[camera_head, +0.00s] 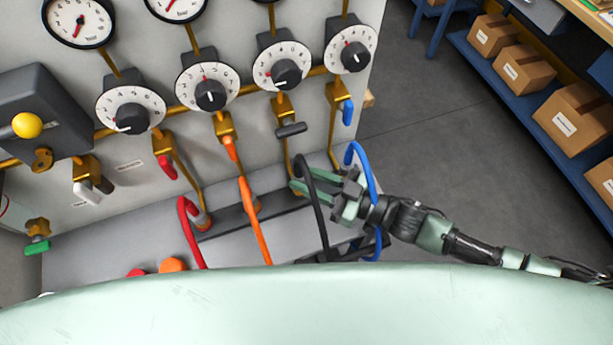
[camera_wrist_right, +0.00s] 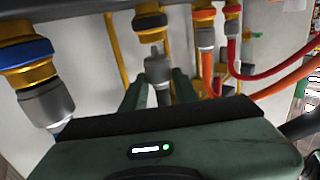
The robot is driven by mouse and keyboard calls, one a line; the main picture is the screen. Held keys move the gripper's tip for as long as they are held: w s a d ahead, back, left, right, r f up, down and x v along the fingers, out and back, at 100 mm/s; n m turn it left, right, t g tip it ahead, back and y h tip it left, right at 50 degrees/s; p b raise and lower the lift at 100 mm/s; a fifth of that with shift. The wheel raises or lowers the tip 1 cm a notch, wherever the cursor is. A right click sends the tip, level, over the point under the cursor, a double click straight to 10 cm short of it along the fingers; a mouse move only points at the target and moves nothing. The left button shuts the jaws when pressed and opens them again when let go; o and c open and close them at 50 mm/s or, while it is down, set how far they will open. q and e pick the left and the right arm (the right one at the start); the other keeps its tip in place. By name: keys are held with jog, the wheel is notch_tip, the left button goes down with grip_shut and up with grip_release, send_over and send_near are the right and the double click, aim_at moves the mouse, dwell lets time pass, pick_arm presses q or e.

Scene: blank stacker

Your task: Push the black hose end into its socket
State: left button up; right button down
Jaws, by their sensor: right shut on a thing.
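The black hose (camera_head: 317,205) arches up from the bench, and its end lies at my right gripper (camera_head: 298,178). In the right wrist view the grey hose end (camera_wrist_right: 158,72) stands between the two green fingers of my right gripper (camera_wrist_right: 158,92), which is shut on it. A brass socket with a black ring (camera_wrist_right: 149,22) is just above the hose end, roughly in line with it. In the head view the fingers partly hide the hose end. My left gripper is not in view.
The blue hose (camera_head: 365,165) loops close beside my right gripper. The orange hose (camera_head: 251,210) and red hose (camera_head: 187,225) are to the left. Dials and valve handles, such as the black handle (camera_head: 291,130), stick out of the panel above. Shelves with boxes (camera_head: 525,70) stand far right.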

jog(key=shift+f+b, duration=0.45)
jog(key=shift+f, duration=0.25)
dwell(1.1)
jog(key=shift+s+f, duration=0.45)
jog(key=shift+f, duration=0.2)
dwell(1.9)
jog(key=c, duration=1)
grip_release()
jog(key=shift+s+d+f+b, duration=0.15)
jog(key=shift+d+f+b, duration=0.15)
jog(key=shift+d, duration=0.15)
jog(key=v, duration=0.2)
jog(key=r+v, duration=0.1)
jog(key=v, duration=0.1)
jog(key=b+v, duration=0.1)
jog(key=v, duration=0.1)
jog(key=shift+d+r, duration=0.25)
jog(key=shift+d, duration=0.1)
jog(key=shift+r, duration=0.15)
